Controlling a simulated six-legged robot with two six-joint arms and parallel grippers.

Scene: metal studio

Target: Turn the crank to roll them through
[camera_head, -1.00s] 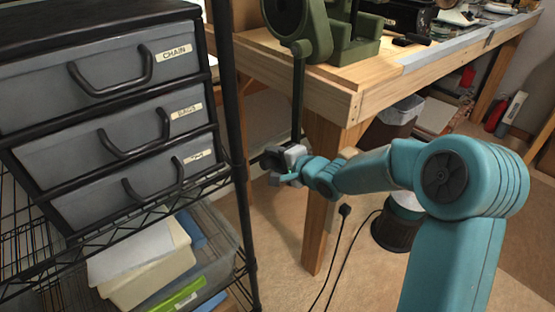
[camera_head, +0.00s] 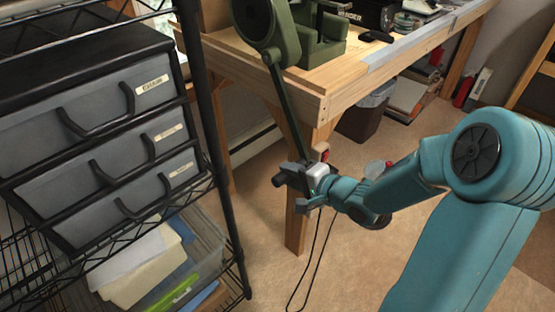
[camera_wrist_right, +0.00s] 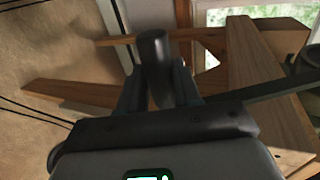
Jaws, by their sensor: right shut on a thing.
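A green rolling mill (camera_head: 283,46) stands on the near corner of the workbench, its top cut off by the head view. Its long dark crank arm (camera_head: 287,105) slants down and right past the bench edge. At its lower end is the dark crank handle (camera_head: 279,181). My right gripper (camera_head: 293,176) is shut on this handle. In the right wrist view the handle (camera_wrist_right: 154,62) stands between the two fingers (camera_wrist_right: 157,92), and the crank arm (camera_wrist_right: 272,96) runs to the right. No pieces show at the rollers. My left gripper is out of view.
The wooden workbench (camera_head: 315,92) has its leg (camera_head: 297,226) close behind my right gripper. At left, a black wire shelf (camera_head: 213,140) holds grey drawers (camera_head: 124,140) and a clear bin (camera_head: 200,250). Cables hang below. Open carpet (camera_head: 370,265) lies right of the leg.

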